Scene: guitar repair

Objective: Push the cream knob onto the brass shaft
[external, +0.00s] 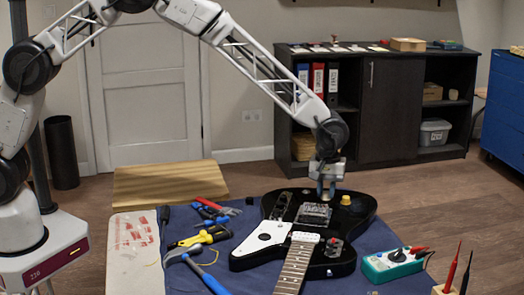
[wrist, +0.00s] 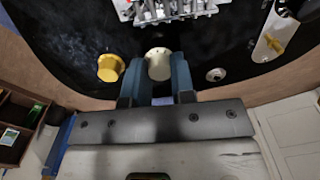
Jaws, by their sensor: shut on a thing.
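The cream knob (wrist: 158,64) is between the two fingers of my gripper (wrist: 155,78) in the wrist view, with its round top showing. In the external view my gripper (external: 326,194) points down close over the black guitar body (external: 350,222), near its far edge; the knob cannot be made out there. Whether the knob touches the guitar, and whether a shaft lies under it, is hidden. A small brass-coloured post (wrist: 276,44) stands on a silver plate (wrist: 266,36) at the upper right of the wrist view; I cannot tell if it is the brass shaft.
A yellow knob (wrist: 111,68) sits close beside my left finger; it also shows in the external view (external: 346,200). The metal bridge (wrist: 172,8) and a round silver fitting (wrist: 215,75) are nearby. Hand tools (external: 205,235) and a teal meter (external: 392,264) lie on the blue mat (external: 345,284).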

